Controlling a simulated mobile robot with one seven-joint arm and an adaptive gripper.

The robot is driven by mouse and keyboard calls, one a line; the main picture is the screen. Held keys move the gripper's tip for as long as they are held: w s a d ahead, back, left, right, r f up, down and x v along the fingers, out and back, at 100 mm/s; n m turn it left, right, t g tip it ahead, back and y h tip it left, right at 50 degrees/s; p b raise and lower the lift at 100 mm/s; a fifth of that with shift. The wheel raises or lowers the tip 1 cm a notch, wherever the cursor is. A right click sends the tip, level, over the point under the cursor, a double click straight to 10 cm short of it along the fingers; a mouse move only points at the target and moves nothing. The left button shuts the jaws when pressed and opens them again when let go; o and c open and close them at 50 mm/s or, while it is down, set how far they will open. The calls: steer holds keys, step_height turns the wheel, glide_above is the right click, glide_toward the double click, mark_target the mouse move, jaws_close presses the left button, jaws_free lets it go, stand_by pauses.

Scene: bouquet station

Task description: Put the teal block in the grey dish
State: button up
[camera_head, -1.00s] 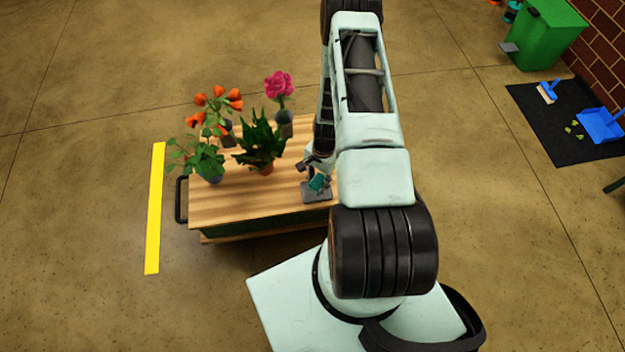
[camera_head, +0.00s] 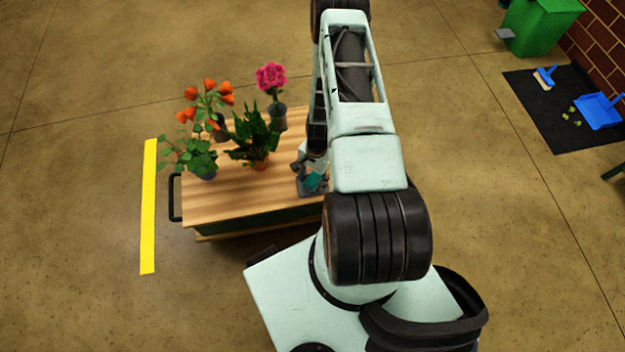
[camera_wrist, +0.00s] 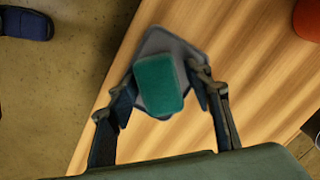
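The teal block (camera_wrist: 159,84) lies over the grey dish (camera_wrist: 188,50) in the wrist view, tilted a little against the dish's sides. It looks to rest in the dish, though its underside is hidden. My gripper (camera_wrist: 162,76) straddles the block, one finger on each side, with narrow gaps between the fingers and the block. In the head view the teal block (camera_head: 313,181) and the grey dish (camera_head: 309,190) are at the front right of the wooden table, and my gripper (camera_head: 304,167) is right at them, partly hidden by my arm.
The wooden tabletop (camera_head: 235,203) is bare left of the dish. A leafy plant (camera_head: 255,137), orange flowers (camera_head: 207,98) and a pink flower (camera_head: 271,77) stand behind and to the left. An orange-red pot (camera_wrist: 309,18) shows at the wrist view's top right.

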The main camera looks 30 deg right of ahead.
mark_target(315, 176)
step_height(315, 176, up, 12)
steer(key=d+p, duration=0.1)
steer(key=p, duration=0.2)
steer(key=shift+w+d+r, duration=0.15)
steer(key=shift+w, duration=0.15)
stand_by(0.5)
